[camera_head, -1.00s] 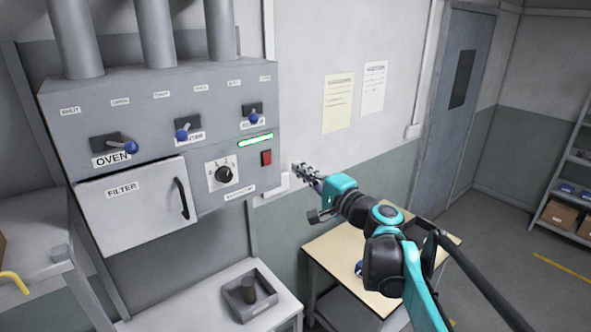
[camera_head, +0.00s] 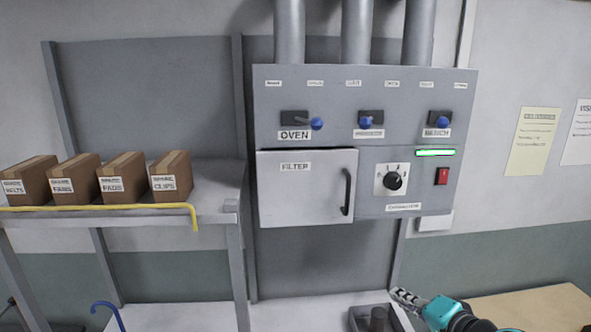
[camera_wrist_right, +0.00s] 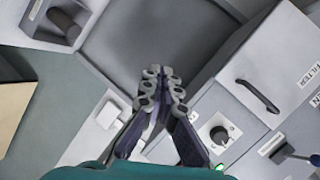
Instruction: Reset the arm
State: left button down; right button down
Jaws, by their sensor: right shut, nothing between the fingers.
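My right gripper (camera_head: 407,298) is low at the right of the head view, below the grey control panel (camera_head: 300,98) and apart from it. Its arm comes in from the bottom right. In the right wrist view the gripper (camera_wrist_right: 160,85) has its fingers together with nothing between them. My left gripper is not in view. The panel carries blue-knobbed levers, a black dial (camera_head: 392,181), a red switch (camera_head: 441,176) and a lit green bar (camera_head: 435,153). The filter door (camera_head: 300,200) is closed.
Several cardboard boxes (camera_head: 122,178) stand on a shelf at the left with a yellow rail (camera_head: 100,208). A grey tray (camera_head: 362,322) with a dark cylinder sits on the lower bench near the right gripper. A wooden table (camera_head: 535,305) is at the right. A blue hook (camera_head: 105,306) is bottom left.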

jog(key=s+a+f+n+g+h+b, duration=0.1)
jog(key=s+f+b, duration=0.4)
jog(key=f, duration=0.7)
jog(key=s+a+f+n+g+h+b, duration=0.2)
jog(key=s+f+n+b, duration=0.3)
jog(key=f, duration=0.6)
jog(key=s+a+f+n+g+h+b, duration=0.1)
jog(key=s+f+b, duration=0.4)
jog(key=f, duration=0.7)
jog(key=a+n+g+b, duration=0.1)
jog(key=n+b, duration=0.1)
jog(key=shift+f+n+g, duration=0.3)
